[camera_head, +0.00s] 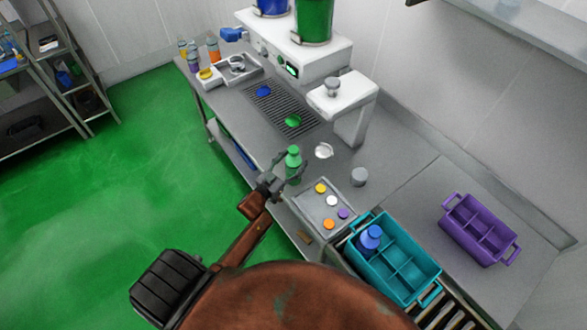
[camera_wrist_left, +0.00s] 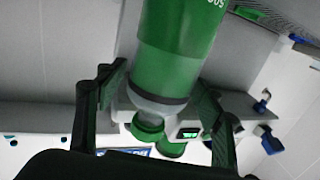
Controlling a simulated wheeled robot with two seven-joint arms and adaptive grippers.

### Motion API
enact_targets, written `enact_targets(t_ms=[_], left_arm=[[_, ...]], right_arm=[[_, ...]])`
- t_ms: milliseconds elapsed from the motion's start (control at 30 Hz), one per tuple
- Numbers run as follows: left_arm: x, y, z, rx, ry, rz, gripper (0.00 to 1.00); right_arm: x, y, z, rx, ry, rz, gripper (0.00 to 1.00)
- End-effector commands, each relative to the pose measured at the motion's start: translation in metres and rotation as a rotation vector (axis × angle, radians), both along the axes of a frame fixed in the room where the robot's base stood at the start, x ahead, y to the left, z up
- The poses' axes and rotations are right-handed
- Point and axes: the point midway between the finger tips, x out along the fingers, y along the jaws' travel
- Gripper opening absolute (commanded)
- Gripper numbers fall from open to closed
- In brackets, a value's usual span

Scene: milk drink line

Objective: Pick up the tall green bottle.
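The tall green bottle (camera_head: 293,166) stands upright at the front edge of the steel counter, with a green cap. In the left wrist view, which is upside down, the bottle (camera_wrist_left: 172,60) hangs large from the top, its cap low in the picture. My left gripper (camera_head: 279,172) is beside the bottle on its front-left side. In the left wrist view its fingers (camera_wrist_left: 172,98) are spread, one to each side of the bottle, with gaps visible, so it looks open. Whether a finger touches the bottle is unclear. My right gripper is not in view.
A grey tray (camera_head: 314,206) with several coloured caps lies close right of the bottle. A teal crate (camera_head: 413,252) holds a blue bottle (camera_head: 370,239). A purple crate (camera_head: 479,230) stands further right. The white machine (camera_head: 290,60) and drip grate (camera_head: 268,103) are behind.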

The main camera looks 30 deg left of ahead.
Motion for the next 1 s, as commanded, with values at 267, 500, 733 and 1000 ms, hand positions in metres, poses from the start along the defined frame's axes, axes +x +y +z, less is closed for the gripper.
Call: enact_targets(t_ms=[267, 500, 733, 1000], left_arm=[[-0.0002, 0.0002, 0.0001, 0.000, 0.000, 0.000, 0.41], [-0.0003, 0.0002, 0.0001, 0.001, 0.000, 0.000, 0.24], [-0.0002, 0.0002, 0.0001, 0.001, 0.000, 0.000, 0.08], [-0.0002, 0.0002, 0.0002, 0.001, 0.000, 0.000, 0.00]], right_arm=[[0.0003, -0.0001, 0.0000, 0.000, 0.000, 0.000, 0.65], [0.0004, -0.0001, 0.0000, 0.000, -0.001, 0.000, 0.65], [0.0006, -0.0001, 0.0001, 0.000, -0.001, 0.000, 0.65], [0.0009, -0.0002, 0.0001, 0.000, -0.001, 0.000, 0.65]])
